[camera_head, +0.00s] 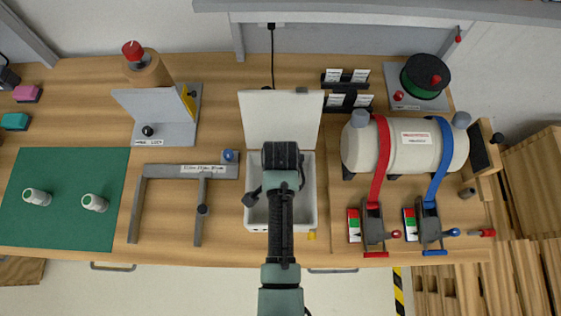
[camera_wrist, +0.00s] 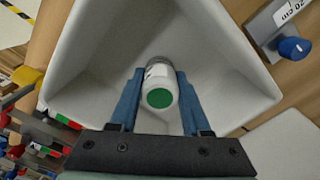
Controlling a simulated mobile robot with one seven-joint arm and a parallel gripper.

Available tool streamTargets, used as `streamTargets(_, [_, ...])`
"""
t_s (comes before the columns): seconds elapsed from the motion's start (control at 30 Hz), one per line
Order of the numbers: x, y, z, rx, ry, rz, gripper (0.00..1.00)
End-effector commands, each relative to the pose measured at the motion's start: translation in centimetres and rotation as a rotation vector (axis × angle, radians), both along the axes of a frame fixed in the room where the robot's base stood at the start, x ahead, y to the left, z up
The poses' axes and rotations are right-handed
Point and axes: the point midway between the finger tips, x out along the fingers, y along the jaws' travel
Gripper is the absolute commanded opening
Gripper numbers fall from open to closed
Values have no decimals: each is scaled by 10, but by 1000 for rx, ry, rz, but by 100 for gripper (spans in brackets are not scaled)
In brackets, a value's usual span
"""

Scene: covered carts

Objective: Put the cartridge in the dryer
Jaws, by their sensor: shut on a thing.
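The cartridge (camera_wrist: 159,84) is a white cylinder with a green end. In the wrist view my gripper (camera_wrist: 160,76) is shut on it, one blue finger on each side. The dryer (camera_head: 309,205) is a white open box at the middle of the bench, with its white lid (camera_head: 259,118) raised at the back. Its sloping inner walls (camera_wrist: 225,50) surround the cartridge in the wrist view. Whether the cartridge touches the floor of the box, I cannot tell. In the head view my arm hides the cartridge and the fingertips.
A grey measuring frame (camera_head: 170,170) is left of the dryer. A white tank (camera_head: 412,150) with red and blue straps is at the right. The raised lid stands close behind my arm.

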Motion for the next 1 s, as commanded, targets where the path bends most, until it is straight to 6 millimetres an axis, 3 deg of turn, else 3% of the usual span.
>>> streamTargets(0.17, [0, 0, -3, 0, 0, 0, 0])
streamTargets(0.2, [0, 0, -3, 1, -1, 0, 51])
streamTargets(0.37, [0, 0, -2, 0, 0, 0, 77])
streamTargets(0.77, [1, 0, 6, 0, -2, 0, 77])
streamTargets(1.0, [2, 0, 47, 0, -6, 0, 77])
